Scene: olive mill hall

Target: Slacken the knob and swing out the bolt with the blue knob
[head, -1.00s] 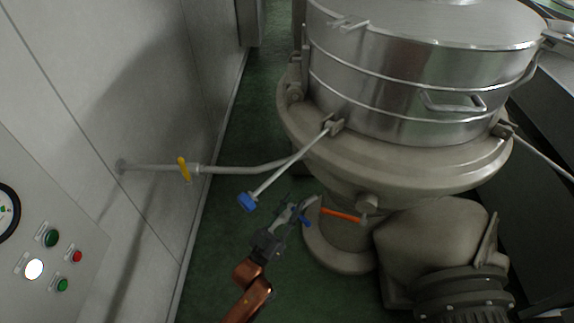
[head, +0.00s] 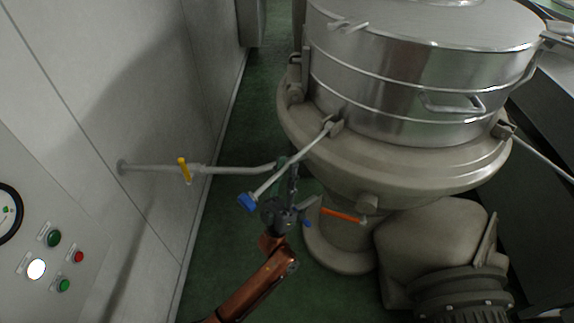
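The swing bolt (head: 292,167) is a thin grey rod hinged at a bracket on the rim of the steel vessel. It points out and down to the left, away from the vessel wall. The blue knob (head: 247,201) sits on its free outer end. My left gripper (head: 288,170) is just right of the knob, its fingers pointing up close to the rod's middle. The fingers show nearly edge-on, so I cannot tell whether they are open, or whether they touch the rod. My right gripper is out of view.
The steel vessel (head: 400,80) stands on a wide beige base (head: 400,165). An orange handle (head: 341,215) and a small blue part (head: 306,223) are right of my gripper. A wall pipe with a yellow valve lever (head: 184,169) runs left. A button panel (head: 45,255) is far left.

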